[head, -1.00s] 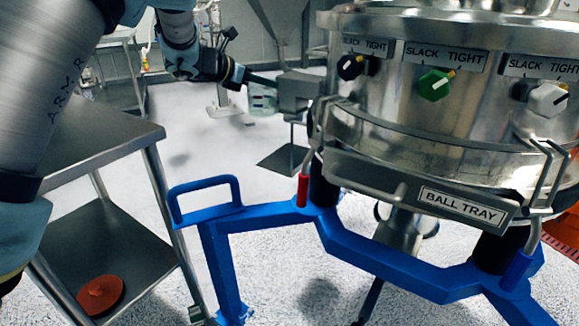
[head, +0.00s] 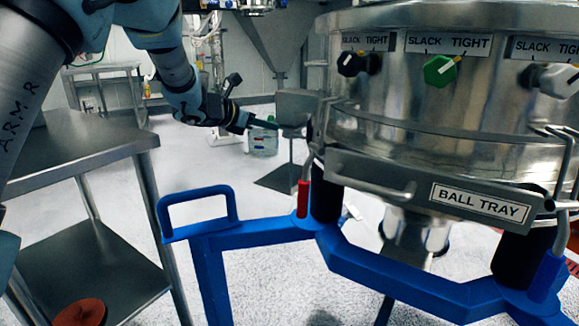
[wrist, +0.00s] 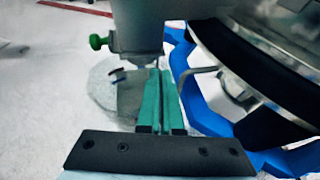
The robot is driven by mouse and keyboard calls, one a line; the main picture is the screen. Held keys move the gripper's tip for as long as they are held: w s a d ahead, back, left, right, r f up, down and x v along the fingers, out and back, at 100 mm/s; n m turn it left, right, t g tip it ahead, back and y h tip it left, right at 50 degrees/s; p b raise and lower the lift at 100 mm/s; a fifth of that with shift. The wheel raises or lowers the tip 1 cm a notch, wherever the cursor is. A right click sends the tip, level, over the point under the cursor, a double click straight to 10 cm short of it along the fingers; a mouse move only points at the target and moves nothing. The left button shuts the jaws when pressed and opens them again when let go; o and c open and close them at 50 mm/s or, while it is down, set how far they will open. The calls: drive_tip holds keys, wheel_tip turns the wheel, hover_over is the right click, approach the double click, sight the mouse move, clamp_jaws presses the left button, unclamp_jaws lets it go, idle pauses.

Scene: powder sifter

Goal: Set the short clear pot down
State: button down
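The short clear pot (head: 263,143) hangs just below my gripper's fingertips (head: 263,123) in the head view, left of the grey box-shaped outlet (head: 297,107). In the wrist view my gripper's two green fingers (wrist: 160,95) are nearly together, with a narrow gap. They overlap the right edge of the see-through pot (wrist: 106,92), so they appear shut on its rim or wall. The pot's base is unclear, and I cannot tell whether it touches anything underneath.
The sifter (head: 450,110) on its blue frame (head: 270,232) fills the right. A steel table (head: 80,143) with a lower shelf stands at the left; a red disc (head: 80,313) lies on that shelf. A dark floor plate (head: 282,178) lies below the outlet. Speckled floor is open between.

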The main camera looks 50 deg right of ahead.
wheel_tip(320, 180, down, 10)
drive_tip(key=f+b, duration=0.1)
drive_tip(key=d, duration=0.8)
drive_tip(key=shift+s, duration=0.15)
drive_tip(key=shift+f, duration=0.1)
drive_tip(key=shift+f, duration=0.1)
drive_tip(key=c, duration=1.1)
unclamp_jaws()
